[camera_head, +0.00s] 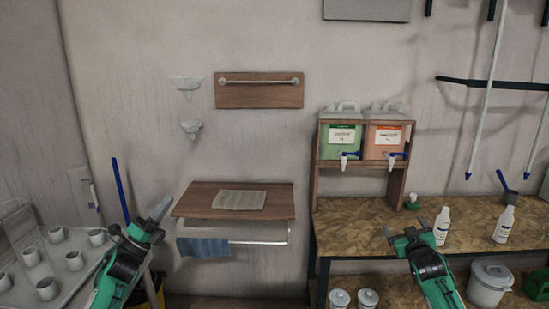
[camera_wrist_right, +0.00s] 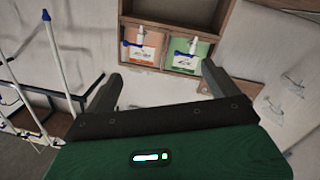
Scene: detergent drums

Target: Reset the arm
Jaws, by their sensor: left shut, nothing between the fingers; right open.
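My left gripper (camera_head: 158,214) is shut and empty in the head view. It is raised at the lower left, in front of the wall and left of the small wooden wall shelf. My right gripper (camera_head: 405,232) is open and empty. In the head view it is raised in front of the chipboard bench, left of a white bottle. In the right wrist view its two fingers (camera_wrist_right: 162,82) stand wide apart with nothing between them. Beyond them are the green-labelled drum (camera_wrist_right: 189,54) and the orange-labelled drum (camera_wrist_right: 145,48), both apart from the fingers.
The chipboard bench (camera_head: 465,222) carries the drum rack (camera_head: 363,167) and two white bottles (camera_head: 442,226). A white tray (camera_head: 75,283) with several cups is at far left. The wall shelf (camera_head: 190,203) holds a paper; a blue cloth (camera_head: 203,247) hangs below.

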